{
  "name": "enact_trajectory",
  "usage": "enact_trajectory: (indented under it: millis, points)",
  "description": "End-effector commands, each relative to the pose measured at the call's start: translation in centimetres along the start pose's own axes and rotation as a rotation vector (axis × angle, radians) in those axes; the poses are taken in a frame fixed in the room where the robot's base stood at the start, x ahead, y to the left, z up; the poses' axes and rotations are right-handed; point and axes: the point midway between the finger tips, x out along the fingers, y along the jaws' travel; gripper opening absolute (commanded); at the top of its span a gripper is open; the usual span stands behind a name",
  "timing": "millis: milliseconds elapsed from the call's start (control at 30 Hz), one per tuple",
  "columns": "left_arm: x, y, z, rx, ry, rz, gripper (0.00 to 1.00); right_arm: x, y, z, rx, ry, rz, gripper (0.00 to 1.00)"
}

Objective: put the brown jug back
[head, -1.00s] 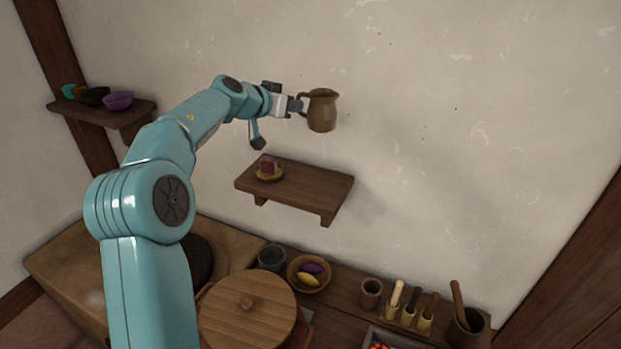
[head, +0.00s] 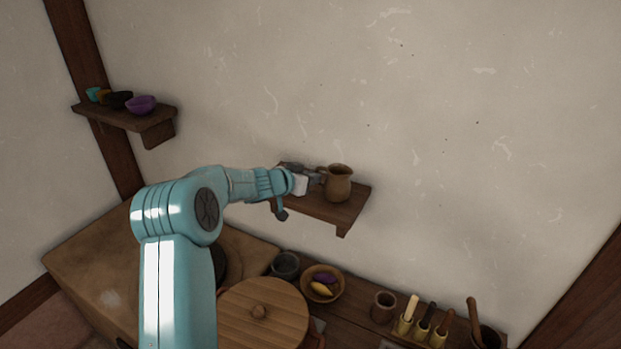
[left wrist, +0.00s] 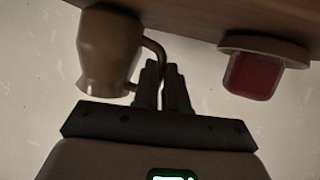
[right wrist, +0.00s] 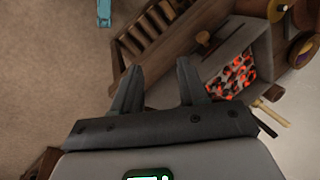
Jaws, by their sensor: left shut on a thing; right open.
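The brown jug (head: 338,184) is upright at the wooden wall shelf (head: 345,212), over its right half. My left gripper (head: 318,177) is shut on the jug's handle, coming from the left. In the left wrist view, which is upside down, the jug (left wrist: 107,50) has its base close to the shelf (left wrist: 200,14), and my left fingers (left wrist: 163,68) close around the handle. I cannot tell whether the base touches the shelf. My right gripper (right wrist: 158,72) is open and empty in the right wrist view, away from the shelf.
A red block (left wrist: 252,76) on a small dish (left wrist: 266,47) sits on the same shelf beside the jug. Another shelf at left (head: 120,116) holds several bowls. Below are a wooden lid (head: 262,318), a bowl with two items (head: 338,292) and a cup (head: 383,306).

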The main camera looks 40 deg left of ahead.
Motion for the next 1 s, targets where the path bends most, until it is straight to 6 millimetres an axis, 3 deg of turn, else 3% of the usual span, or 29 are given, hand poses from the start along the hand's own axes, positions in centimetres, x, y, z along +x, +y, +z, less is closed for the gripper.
enact_trajectory:
  millis: [433,467,500,533,867,1000]
  points:
    - [0.2,0.0,0.6,-0.001,0.001,0.001,0.0,0.2,0.1,0.0,0.0,0.0,0.0,0.43]
    - [0.2,0.0,0.6,0.0,0.0,0.001,0.22,0.2,0.1,0.0,0.0,0.0,0.0,0.43]
    - [0.2,0.0,0.6,0.0,0.0,0.001,0.35,0.2,0.1,0.0,0.0,0.0,0.0,0.43]
    - [0.2,0.0,0.6,0.0,0.0,0.0,0.38,0.2,0.1,0.0,0.0,0.0,0.0,0.43]
    - [0.0,0.0,0.0,0.001,0.002,0.0,0.38,-0.1,0.0,0.0,0.0,0.0,0.0,0.43]
    - [-2.0,-0.2,0.1,0.0,0.002,-0.003,0.38,0.5,0.2,0.0,0.0,0.0,0.0,0.43]
